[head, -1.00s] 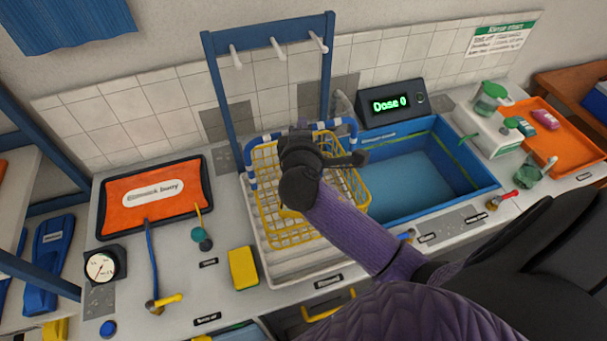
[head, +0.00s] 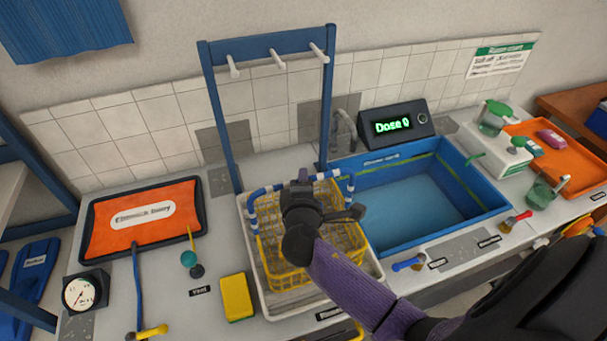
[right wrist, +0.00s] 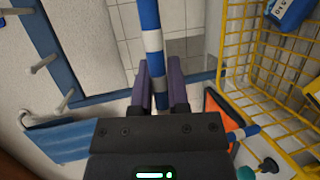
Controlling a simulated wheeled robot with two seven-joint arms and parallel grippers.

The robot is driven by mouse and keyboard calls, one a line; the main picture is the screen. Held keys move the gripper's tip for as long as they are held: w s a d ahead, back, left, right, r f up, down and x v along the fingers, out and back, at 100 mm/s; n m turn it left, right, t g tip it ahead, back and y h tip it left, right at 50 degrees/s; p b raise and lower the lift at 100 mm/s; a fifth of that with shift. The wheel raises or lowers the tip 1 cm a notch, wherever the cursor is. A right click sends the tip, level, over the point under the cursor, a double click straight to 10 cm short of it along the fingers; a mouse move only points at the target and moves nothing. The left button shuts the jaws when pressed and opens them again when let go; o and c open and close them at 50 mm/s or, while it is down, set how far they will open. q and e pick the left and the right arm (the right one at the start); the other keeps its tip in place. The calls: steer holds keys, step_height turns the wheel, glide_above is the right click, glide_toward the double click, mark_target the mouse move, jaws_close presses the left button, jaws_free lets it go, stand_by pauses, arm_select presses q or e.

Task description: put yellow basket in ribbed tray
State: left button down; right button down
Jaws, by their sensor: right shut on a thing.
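The yellow basket (head: 268,240) is a wire-mesh basket with a blue-and-white striped handle. In the head view it is within the outline of the white ribbed tray (head: 276,311), looking roughly level. Whether its bottom touches the tray I cannot tell. My right gripper (head: 303,180) is above the basket and shut on its handle. In the right wrist view the striped handle (right wrist: 152,45) passes between the fingers (right wrist: 158,92), with yellow mesh (right wrist: 238,50) to the right. My gripper and forearm hide part of the basket and tray. My left gripper is not in view.
A blue rack with white pegs (head: 268,48) stands behind the tray. A blue sink (head: 420,205) is close on the right, and a yellow sponge (head: 237,297) on the left. An orange tray (head: 145,214) lies farther left.

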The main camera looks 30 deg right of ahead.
steer(key=c, duration=0.7)
jaws_free()
steer(key=shift+o, duration=0.4)
steer(key=shift+r, duration=0.15)
steer(key=v, duration=1.2)
steer(key=shift+p, duration=0.3)
